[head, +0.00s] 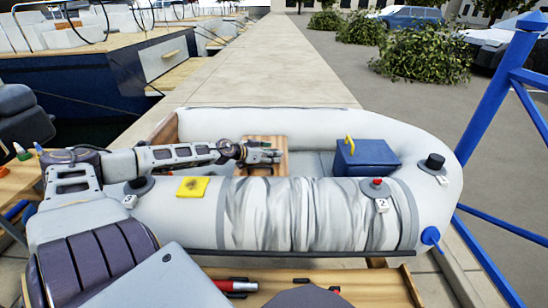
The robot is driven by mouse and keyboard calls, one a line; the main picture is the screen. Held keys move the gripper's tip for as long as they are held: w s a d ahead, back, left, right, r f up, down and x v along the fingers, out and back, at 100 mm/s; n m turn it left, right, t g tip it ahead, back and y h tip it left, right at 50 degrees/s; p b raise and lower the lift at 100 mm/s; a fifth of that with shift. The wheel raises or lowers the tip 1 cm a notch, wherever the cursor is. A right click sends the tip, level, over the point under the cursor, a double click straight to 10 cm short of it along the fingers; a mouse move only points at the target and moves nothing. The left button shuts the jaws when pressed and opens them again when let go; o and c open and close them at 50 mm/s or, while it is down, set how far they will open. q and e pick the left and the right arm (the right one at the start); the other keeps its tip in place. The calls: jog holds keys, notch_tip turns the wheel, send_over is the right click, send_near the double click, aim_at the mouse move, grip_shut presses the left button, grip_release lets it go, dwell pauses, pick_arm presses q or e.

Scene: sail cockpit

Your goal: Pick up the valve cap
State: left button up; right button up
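A grey inflatable boat (230,218) lies in front of me with several valve-like fittings on its tube. A black cap (433,162) stands upright on a round base on the right end. A smaller red-topped fitting (377,183) sits on the front tube, near a tag marked 2. Another dark cap (139,183) is at the left end, close beside my arm. I cannot tell which one is the valve cap. My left gripper (270,155) is over the boat's wooden seat (263,141), apart from all the caps; its finger opening is too small to read. My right gripper is not visible.
A blue box (367,161) with a yellow handle sits inside the boat. A yellow sponge-like pad (192,186) lies on the front tube. A wooden surface (375,286) with a red tool (235,286) is at the bottom. Blue railing (487,100) stands at right.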

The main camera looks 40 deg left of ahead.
pick_arm(q)
jog(key=shift+c, duration=0.5)
jog(key=c, duration=0.8)
jog(key=shift+r, duration=0.2)
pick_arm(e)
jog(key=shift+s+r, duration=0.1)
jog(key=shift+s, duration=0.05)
